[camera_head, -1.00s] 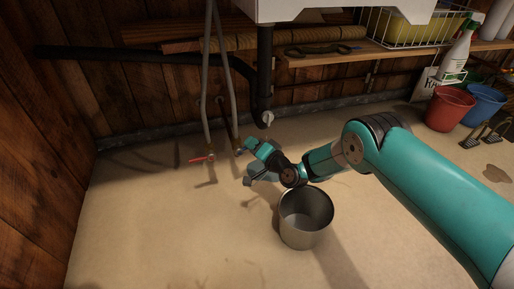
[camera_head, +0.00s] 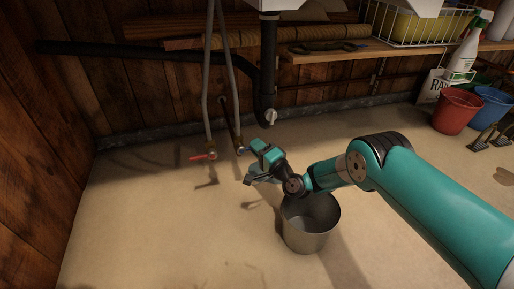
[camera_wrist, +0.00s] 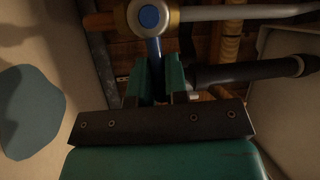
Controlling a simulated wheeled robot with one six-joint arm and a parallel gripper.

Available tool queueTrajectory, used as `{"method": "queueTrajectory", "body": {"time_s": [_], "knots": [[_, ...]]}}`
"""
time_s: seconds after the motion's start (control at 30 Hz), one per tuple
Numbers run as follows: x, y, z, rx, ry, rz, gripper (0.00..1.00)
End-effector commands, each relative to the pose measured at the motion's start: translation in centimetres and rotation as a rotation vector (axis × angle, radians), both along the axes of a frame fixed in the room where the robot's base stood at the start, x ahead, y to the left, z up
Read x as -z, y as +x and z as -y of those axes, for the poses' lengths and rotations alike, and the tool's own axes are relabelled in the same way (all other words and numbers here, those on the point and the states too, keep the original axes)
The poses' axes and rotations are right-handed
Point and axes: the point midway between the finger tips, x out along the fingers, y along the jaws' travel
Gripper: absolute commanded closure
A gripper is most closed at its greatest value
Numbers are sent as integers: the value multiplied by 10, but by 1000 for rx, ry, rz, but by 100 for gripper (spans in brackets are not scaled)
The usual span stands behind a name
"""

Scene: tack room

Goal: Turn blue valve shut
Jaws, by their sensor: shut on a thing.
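The blue valve (camera_wrist: 149,17) shows in the wrist view as a brass body with a round blue cap and a blue lever. The lever runs down from the cap between the green fingers of my gripper (camera_wrist: 160,78), which is shut on it. In the head view the blue valve (camera_head: 240,151) sits low on the right-hand grey hose, small and hard to make out. My gripper (camera_head: 253,163) is just right of and below it there. The lever's far end is hidden between the fingers.
A red-handled valve (camera_head: 204,156) is close by on the left hose. A metal bucket (camera_head: 309,238) stands on the floor under my wrist. A black drain pipe (camera_head: 264,95) hangs behind. Red (camera_head: 453,110) and blue (camera_head: 489,106) buckets stand far right. Floor at front left is clear.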

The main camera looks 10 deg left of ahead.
Motion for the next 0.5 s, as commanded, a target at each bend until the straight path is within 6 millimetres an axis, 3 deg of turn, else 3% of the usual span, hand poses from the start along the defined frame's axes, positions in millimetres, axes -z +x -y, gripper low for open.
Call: {"method": "queueTrajectory", "body": {"time_s": [0.2,0.23,0.3,0.5], "knots": [[1,-2,-3,-8,2,-5,100],[1,-2,-3,-8,0,-5,79],[1,-2,-2,-6,1,-5,63],[1,0,1,-1,1,-3,60]]}}
